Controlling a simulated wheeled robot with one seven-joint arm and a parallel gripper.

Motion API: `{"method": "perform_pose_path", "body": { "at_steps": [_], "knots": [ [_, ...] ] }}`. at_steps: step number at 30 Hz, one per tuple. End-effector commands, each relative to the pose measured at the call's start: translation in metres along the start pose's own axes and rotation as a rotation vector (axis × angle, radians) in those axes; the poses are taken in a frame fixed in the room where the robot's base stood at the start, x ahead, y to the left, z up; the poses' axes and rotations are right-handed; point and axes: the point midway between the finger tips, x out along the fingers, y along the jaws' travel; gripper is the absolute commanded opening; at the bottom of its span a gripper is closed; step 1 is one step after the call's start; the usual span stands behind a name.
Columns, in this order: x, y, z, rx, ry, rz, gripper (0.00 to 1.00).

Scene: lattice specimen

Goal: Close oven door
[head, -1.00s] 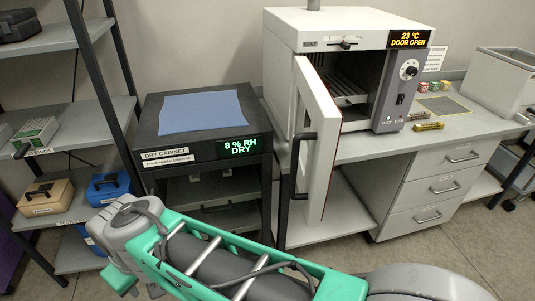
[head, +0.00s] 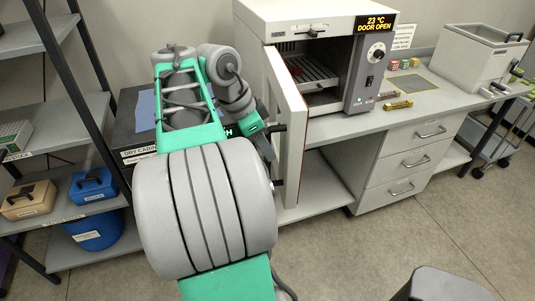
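The white oven (head: 300,22) stands on the bench, and its display (head: 378,23) reads "23 °C DOOR OPEN". Its door (head: 290,150) is wide open, hinged at the left and jutting toward me. The chamber with a wire rack (head: 312,72) shows to the right of the door. The black door handle (head: 279,183) is on the door's left, outer face and partly hidden by my arm. My gripper (head: 266,142) is at the left of the door, close to the handle. My own links cover much of it, so contact and finger opening cannot be made out.
A dry cabinet (head: 137,155) is mostly behind my arm. Left is a shelf rack (head: 90,104) with blue and tan boxes. Right on the bench are small sample bars (head: 398,105) and a grey open bin (head: 480,55). The floor in front of the drawers (head: 415,160) is clear.

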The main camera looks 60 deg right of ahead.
Motion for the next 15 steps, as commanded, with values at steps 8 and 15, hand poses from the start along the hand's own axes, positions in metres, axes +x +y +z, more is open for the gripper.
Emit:
{"method": "perform_pose_path", "body": {
  "at_steps": [8, 15],
  "knots": [
    [0.025, 0.0, 0.0, -0.001, 0.001, -0.002, 0.38],
    [0.024, -0.001, 0.0, -0.003, 0.001, -0.002, 0.32]
  ]
}}
